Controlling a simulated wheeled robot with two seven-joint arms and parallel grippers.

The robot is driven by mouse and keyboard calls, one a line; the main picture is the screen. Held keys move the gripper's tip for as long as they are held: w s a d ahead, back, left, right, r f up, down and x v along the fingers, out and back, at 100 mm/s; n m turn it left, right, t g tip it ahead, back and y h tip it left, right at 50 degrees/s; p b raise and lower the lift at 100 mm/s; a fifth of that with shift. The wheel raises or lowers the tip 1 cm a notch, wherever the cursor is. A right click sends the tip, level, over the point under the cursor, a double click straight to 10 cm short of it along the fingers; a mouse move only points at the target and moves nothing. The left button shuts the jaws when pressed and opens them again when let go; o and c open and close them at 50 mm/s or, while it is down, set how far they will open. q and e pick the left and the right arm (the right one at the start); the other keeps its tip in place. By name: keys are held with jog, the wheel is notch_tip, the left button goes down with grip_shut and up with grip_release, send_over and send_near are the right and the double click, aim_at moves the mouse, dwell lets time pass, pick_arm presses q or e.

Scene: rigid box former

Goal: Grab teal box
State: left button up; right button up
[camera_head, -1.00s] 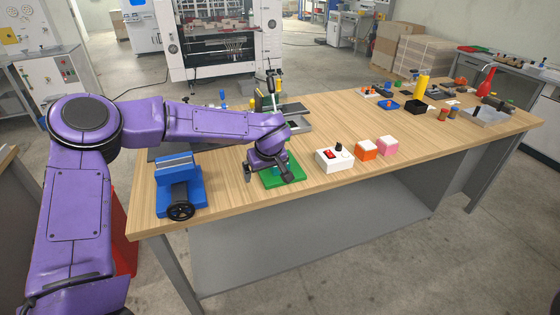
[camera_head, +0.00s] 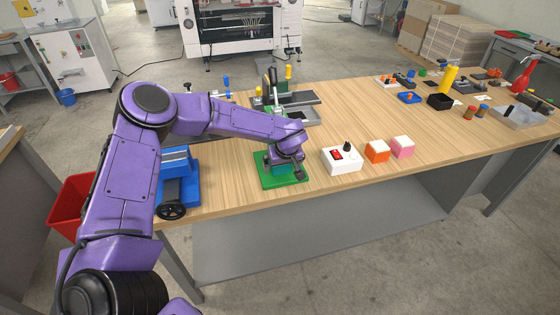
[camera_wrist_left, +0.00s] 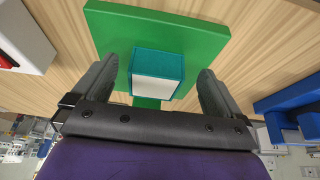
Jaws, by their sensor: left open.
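The teal box (camera_wrist_left: 157,74) has a pale white face and sits on a flat green plate (camera_wrist_left: 200,40) in the left wrist view. My left gripper (camera_wrist_left: 157,68) is open, with one finger on each side of the box and a gap visible on both sides. In the head view, my left gripper (camera_head: 287,160) is low over the green plate (camera_head: 282,182) on the wooden table, and the arm largely hides the box there. My right gripper is in neither view.
A blue vise (camera_head: 180,182) stands left of the plate. A white switch box (camera_head: 342,159), an orange box (camera_head: 377,152) and a pink box (camera_head: 402,147) stand to the right. A grey machine part (camera_head: 298,100) lies behind. Bare wood (camera_head: 350,110) lies beyond the switch box.

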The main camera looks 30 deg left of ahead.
pick_arm(q)
jog(key=shift+w+a+f, duration=0.1)
jog(key=shift+w+f, duration=0.2)
jog(key=shift+f, duration=0.25)
jog(key=shift+w+a+f, duration=0.1)
jog(key=shift+w+f, duration=0.15)
jog(key=shift+f, duration=0.3)
jog(key=shift+s+r, duration=0.1)
jog(key=shift+s, duration=0.1)
jog(key=shift+c, duration=1.2)
jog(key=c, duration=1)
